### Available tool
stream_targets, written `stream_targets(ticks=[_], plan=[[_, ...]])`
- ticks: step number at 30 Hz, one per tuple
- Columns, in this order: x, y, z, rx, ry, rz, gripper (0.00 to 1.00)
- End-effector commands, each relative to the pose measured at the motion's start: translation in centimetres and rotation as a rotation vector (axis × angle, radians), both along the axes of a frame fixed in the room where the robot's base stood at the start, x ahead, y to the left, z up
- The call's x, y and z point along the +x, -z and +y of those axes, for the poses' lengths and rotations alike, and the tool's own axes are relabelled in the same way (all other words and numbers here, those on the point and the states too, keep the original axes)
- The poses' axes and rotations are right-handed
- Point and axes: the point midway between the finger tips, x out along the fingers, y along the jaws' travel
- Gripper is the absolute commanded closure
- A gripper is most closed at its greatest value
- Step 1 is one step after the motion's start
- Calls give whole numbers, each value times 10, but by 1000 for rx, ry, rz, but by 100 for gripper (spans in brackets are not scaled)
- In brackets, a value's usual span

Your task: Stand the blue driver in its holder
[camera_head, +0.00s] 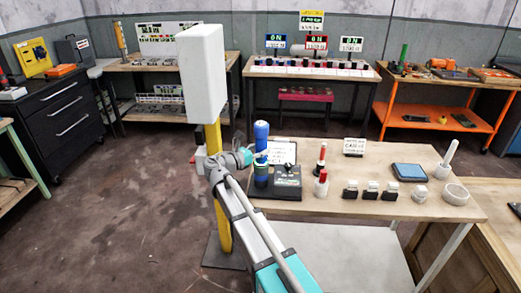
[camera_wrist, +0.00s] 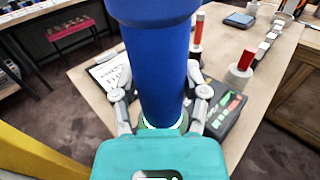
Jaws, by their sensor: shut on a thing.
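The blue driver (camera_head: 261,132) is upright in the head view, at the left end of the wooden table. In the wrist view its thick blue body (camera_wrist: 158,60) fills the middle. My gripper (camera_head: 258,158) is shut around it, with one finger on each side in the wrist view (camera_wrist: 162,98). A dark blue part (camera_head: 261,179) shows directly below the fingers. I cannot tell whether it is the driver's lower end or a holder, nor whether the driver touches anything below. A green ring (camera_wrist: 163,124) shows low on the driver.
A dark control box (camera_head: 287,183) stands just right of the driver, with a clipboard sheet (camera_head: 282,152) behind. Further right are a red-topped white cylinder (camera_head: 321,184), a red-and-black tool (camera_head: 322,158), several small black-and-white blocks and a white bowl (camera_head: 456,195). A yellow post (camera_head: 222,220) stands left.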

Motion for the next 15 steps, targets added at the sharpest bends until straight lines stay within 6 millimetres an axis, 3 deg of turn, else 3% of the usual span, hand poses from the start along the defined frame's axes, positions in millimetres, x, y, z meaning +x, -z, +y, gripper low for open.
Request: stream_targets(ticks=[12,13,15], plan=[[0,3,0,-3,0,-1,100],[0,3,0,-3,0,-1,41],[0,2,0,-2,0,-1,28]])
